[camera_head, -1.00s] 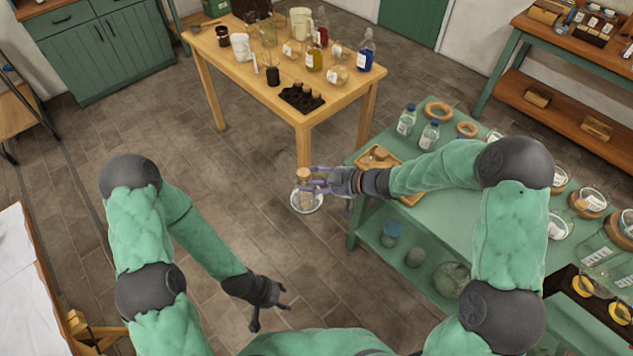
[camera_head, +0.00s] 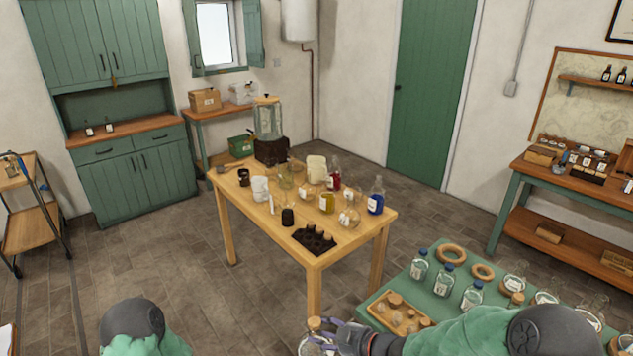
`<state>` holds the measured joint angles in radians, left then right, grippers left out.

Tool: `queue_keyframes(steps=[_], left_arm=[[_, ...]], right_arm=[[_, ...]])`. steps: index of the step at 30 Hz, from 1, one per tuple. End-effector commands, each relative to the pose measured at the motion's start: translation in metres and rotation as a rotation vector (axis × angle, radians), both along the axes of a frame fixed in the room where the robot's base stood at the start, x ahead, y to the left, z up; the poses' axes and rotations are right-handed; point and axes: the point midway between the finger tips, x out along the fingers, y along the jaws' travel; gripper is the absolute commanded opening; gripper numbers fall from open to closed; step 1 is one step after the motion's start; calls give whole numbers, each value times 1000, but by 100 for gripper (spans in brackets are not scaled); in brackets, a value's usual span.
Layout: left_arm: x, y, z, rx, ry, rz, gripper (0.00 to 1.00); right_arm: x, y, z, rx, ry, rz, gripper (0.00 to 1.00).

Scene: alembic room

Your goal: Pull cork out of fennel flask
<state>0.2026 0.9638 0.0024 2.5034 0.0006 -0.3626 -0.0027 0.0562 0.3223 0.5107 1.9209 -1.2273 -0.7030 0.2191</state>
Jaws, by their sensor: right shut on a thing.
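My right gripper (camera_head: 329,332) is at the bottom edge of the view, shut on a clear glass flask (camera_head: 312,348). A light brown cork (camera_head: 314,323) is at the top of the flask, level with the fingers. The lower part of the flask is cut off by the picture edge. No label on it can be read, so I cannot tell if it is fennel. My left gripper is out of view; only part of my left arm shows at the bottom left.
A wooden table (camera_head: 266,235) with jars, bottles and a dark holder (camera_head: 314,240) stands ahead. A green table (camera_head: 445,308) at the lower right carries blue-capped bottles (camera_head: 419,266), cork rings (camera_head: 451,253) and a wooden tray (camera_head: 393,312). Open floor lies left of the wooden table.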

Motion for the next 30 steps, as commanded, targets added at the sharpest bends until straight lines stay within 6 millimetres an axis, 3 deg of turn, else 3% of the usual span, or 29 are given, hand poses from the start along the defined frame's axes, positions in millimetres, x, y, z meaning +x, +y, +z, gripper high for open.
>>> queue_keyframes(steps=[14,20,30], left_arm=[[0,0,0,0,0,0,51],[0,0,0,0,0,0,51],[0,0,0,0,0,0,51]], right_arm=[[-9,-40,-7,0,-1,-360,0],[-22,-74,-23,-2,1,-558,0],[-68,-149,-60,-3,0,-906,0]])
